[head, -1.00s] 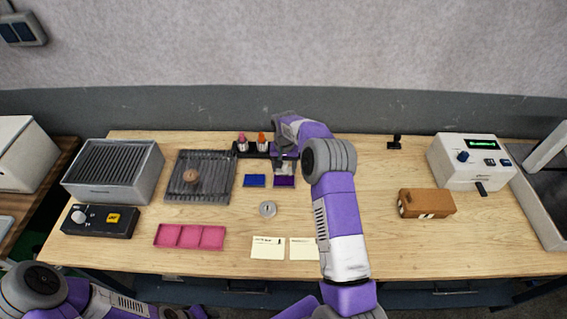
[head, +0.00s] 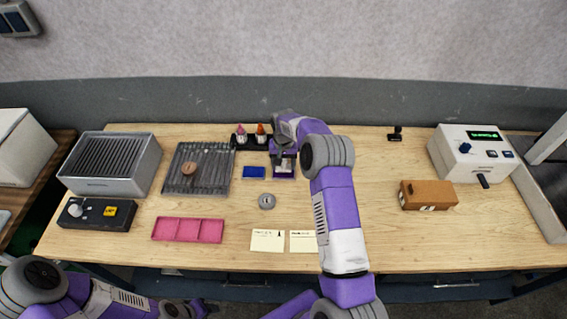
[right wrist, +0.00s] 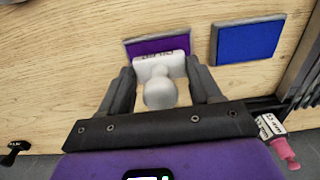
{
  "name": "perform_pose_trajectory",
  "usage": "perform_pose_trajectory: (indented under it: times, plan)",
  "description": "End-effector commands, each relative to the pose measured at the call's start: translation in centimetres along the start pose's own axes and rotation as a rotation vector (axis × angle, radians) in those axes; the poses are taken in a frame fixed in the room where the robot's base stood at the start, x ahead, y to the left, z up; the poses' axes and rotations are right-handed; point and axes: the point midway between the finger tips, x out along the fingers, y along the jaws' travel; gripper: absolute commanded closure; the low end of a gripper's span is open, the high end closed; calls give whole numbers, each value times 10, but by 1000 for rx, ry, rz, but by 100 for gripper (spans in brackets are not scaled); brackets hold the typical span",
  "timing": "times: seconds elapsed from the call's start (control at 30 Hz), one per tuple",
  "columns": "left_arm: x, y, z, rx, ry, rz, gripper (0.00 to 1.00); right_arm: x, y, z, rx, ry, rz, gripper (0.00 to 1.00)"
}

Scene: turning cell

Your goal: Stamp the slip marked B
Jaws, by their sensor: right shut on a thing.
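My right gripper (head: 284,158) is shut on a white stamp with a round knob (right wrist: 158,92), at the purple ink pad (head: 284,175). In the right wrist view the stamp's white block overlaps the near part of the purple pad (right wrist: 150,46); I cannot tell whether they touch. Two pale slips lie side by side near the table's front edge, a left slip (head: 267,241) and a right slip (head: 303,242). Their letters are too small to read. My left gripper (head: 187,309) is low at the bottom edge, and its jaws are unclear.
A blue ink pad (head: 254,172) lies left of the purple one. A rack with two bottles (head: 250,141) stands behind. A round metal piece (head: 267,201) lies between pads and slips.

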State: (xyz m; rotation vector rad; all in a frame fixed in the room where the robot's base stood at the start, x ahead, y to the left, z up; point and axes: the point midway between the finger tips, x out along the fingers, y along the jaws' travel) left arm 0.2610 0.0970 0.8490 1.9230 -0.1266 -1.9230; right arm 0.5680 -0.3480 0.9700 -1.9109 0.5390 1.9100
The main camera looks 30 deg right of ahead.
Motion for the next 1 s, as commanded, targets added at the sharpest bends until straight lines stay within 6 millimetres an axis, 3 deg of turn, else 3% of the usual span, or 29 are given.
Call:
perform_pose_trajectory:
  times: [1.0]
  plan:
    - [7,-3,0,0,0,0,57,10,0,0,0,0,0,56]
